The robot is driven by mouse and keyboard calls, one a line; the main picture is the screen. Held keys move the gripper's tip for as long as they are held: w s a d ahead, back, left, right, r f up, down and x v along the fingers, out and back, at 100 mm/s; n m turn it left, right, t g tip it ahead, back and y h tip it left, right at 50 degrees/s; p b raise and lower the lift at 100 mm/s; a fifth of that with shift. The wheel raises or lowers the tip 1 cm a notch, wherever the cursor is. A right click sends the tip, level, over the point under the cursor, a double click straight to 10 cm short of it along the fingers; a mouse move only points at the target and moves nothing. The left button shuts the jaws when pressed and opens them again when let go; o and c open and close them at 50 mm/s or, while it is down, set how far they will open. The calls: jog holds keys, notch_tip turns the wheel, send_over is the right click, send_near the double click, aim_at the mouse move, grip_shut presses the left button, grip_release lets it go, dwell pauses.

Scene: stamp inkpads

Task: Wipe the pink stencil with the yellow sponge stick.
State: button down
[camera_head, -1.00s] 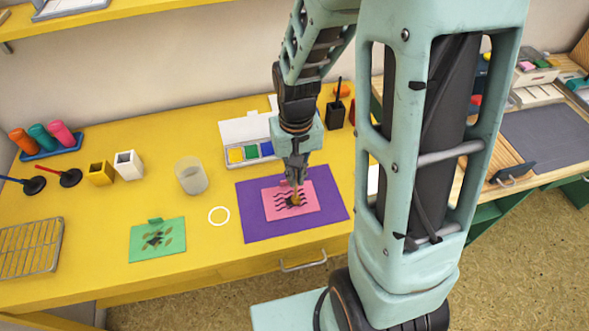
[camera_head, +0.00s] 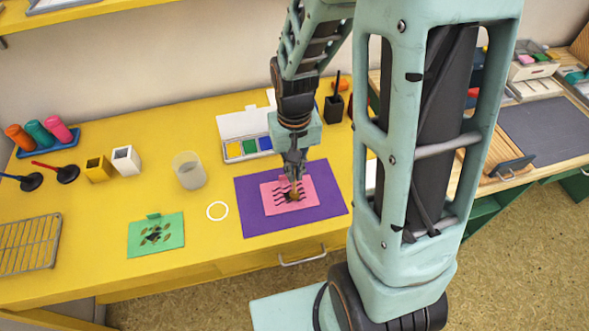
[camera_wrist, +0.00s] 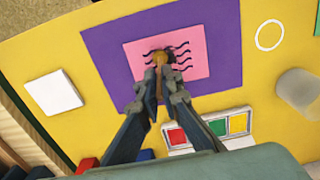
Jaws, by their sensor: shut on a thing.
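The pink stencil (camera_head: 270,205) with dark wavy lines lies on a purple sheet (camera_head: 252,222) on the yellow table. It also shows in the wrist view (camera_wrist: 200,70). My gripper (camera_head: 294,180) is above the stencil, pointing down, and is shut on the yellow sponge stick (camera_wrist: 159,58). The stick's round yellow tip is over the stencil's middle, among the wavy lines; I cannot tell for sure whether it presses on it. A dark patch shows around the tip in the head view. The gripper hides part of the stick and stencil.
A green stencil (camera_head: 157,236) and a white ring (camera_head: 217,211) lie to the left. A translucent cup (camera_head: 189,171) stands behind them. An open paint case (camera_head: 246,138) and a black holder (camera_head: 335,109) stand near the gripper. A wire rack (camera_head: 28,245) is at far left.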

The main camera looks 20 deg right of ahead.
jog(key=shift+a, duration=0.1)
dwell(1.6)
jog(key=shift+a, duration=1.05)
jog(key=shift+d, duration=0.1)
